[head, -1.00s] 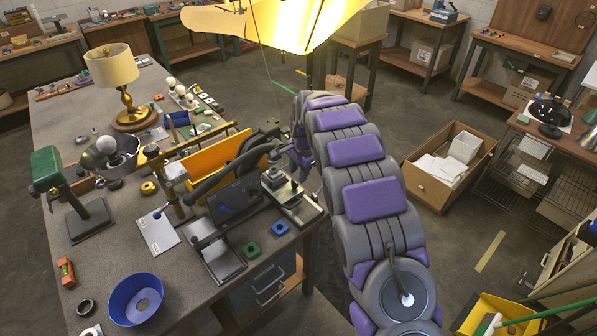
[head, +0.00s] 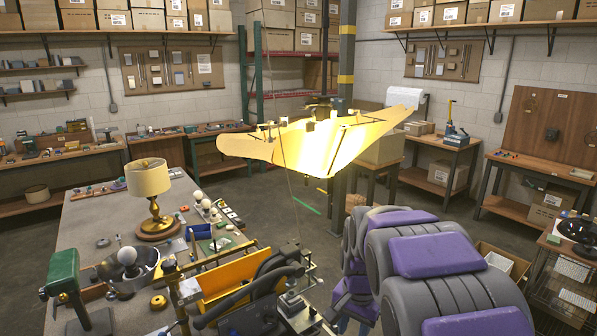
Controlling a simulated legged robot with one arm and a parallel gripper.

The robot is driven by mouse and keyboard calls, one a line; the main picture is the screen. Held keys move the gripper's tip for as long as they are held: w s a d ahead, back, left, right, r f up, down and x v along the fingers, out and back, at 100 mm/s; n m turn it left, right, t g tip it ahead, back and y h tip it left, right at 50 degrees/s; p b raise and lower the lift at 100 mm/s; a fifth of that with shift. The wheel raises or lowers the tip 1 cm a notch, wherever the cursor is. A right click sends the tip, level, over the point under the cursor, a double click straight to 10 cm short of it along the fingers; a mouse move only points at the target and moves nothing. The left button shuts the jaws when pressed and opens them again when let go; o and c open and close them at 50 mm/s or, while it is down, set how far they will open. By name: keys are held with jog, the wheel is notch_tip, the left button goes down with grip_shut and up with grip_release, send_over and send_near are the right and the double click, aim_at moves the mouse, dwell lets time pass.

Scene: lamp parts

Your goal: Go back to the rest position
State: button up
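My arm, a grey segmented trunk with purple pads, rises in the right foreground and curves away toward the workbench. My gripper at its far end is hidden behind the arm's own segments, so its fingers do not show. The grey workbench (head: 95,235) fills the left side. On it stand a lamp with a cream shade and brass base (head: 151,197), a dark bowl with a white bulb (head: 128,268) and several loose white bulbs (head: 206,204).
A glowing yellow panel (head: 325,142) hangs over the middle. A green stand (head: 65,280) and yellow bin (head: 228,284) are on the bench. A cardboard box (head: 497,262) sits on the floor at right. Open floor (head: 440,212) lies behind my arm.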

jog(key=s+d+n+g+b, duration=0.1)
jog(key=s+n, duration=0.5)
jog(key=s, duration=2.7)
jog(key=shift+d+f+n+g, duration=0.15)
jog(key=shift+d+n+g, duration=0.25)
jog(key=shift+d+g, duration=0.1)
